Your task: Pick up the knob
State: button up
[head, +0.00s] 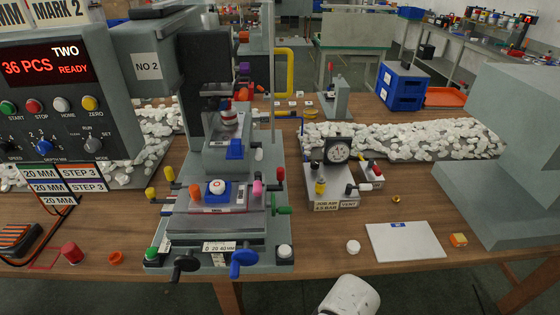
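A small white knob-like piece (353,246) lies alone on the wooden table, left of a pale flat plate (405,242). Another white round piece with a red mark (217,187) sits on a blue holder in the pad printer's fixture. A red round knob-like piece (72,252) stands at the table's left front. Which of these is the task's knob I cannot tell for sure. A white rounded part of my arm shows at the bottom edge, in front of the table. No gripper fingers show.
The pad printer (210,252) has coloured handles sticking out at its front and sides. A gauge box (325,183) stands right of it. A large grey block (510,150) fills the right side. White pieces are heaped behind.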

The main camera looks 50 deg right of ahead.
aim_at(218, 187)
jog(key=z, duration=2.15)
jog(key=j+z, duration=0.1)
jog(key=j, duration=0.3)
jog(key=k+j+z, duration=0.1)
jog(key=j, duration=0.3)
jog(key=k+j+z, duration=0.15)
jog(key=j, duration=0.2)
jog(key=k+j+z, duration=0.1)
jog(key=j, duration=0.3)
jog(key=k+j+z, duration=0.1)
jog(key=j, duration=0.25)
